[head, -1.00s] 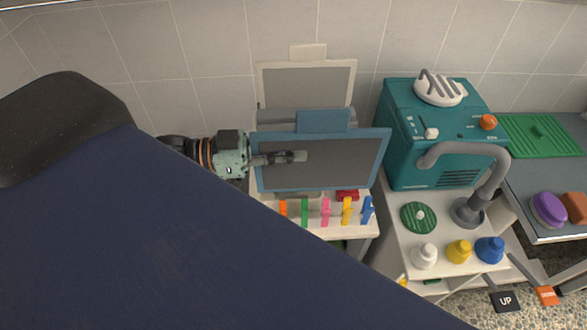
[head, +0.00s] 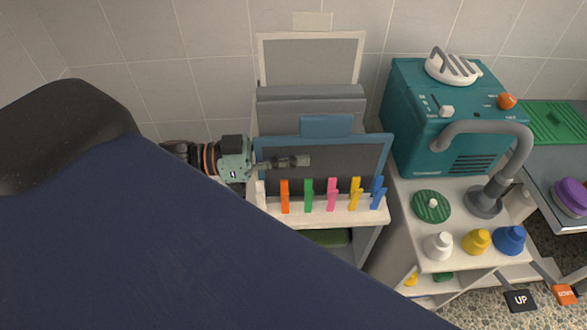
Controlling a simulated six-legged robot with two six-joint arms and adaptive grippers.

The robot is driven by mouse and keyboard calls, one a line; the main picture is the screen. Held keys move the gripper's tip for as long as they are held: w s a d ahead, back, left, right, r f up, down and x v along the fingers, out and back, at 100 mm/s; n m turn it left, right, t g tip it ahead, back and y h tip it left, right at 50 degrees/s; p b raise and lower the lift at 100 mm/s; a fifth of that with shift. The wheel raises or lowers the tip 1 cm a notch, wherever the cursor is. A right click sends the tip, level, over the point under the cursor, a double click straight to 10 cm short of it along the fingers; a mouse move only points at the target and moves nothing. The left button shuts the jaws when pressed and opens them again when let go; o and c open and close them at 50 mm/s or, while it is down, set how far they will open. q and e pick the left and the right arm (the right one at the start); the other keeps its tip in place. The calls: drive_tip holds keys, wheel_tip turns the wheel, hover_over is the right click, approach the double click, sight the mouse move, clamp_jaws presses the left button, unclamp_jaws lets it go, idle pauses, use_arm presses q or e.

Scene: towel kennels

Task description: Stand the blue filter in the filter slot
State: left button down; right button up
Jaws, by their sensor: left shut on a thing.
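The blue filter (head: 330,150) is a blue-framed dark grey panel with a blue tab on its top edge. It stands roughly upright behind a row of clothes-peg-like clips, which hide its lower edge. My left gripper (head: 290,161) reaches in from the left and is shut on the blue filter at its left side, with its fingers in front of the grey panel. A grey housing (head: 310,105) is right behind the blue filter. I cannot make out the filter slot; it may be hidden behind the filter. My right gripper is not in view.
A white-framed filter (head: 310,62) stands behind the housing against the tiled wall. Coloured clips (head: 332,194) line the white shelf (head: 315,211) in front. A teal machine (head: 410,120) with a grey hose is at the right, above white, yellow and blue bottles (head: 478,241).

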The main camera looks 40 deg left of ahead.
sight(293, 194)
use_arm(q)
drive_tip(key=shift+f+b, duration=1.6)
drive_tip(key=shift+f, duration=0.25)
drive_tip(key=shift+a+f, duration=0.1)
drive_tip(key=shift+f, duration=0.15)
drive_tip(key=c, duration=1.4)
unclamp_jaws()
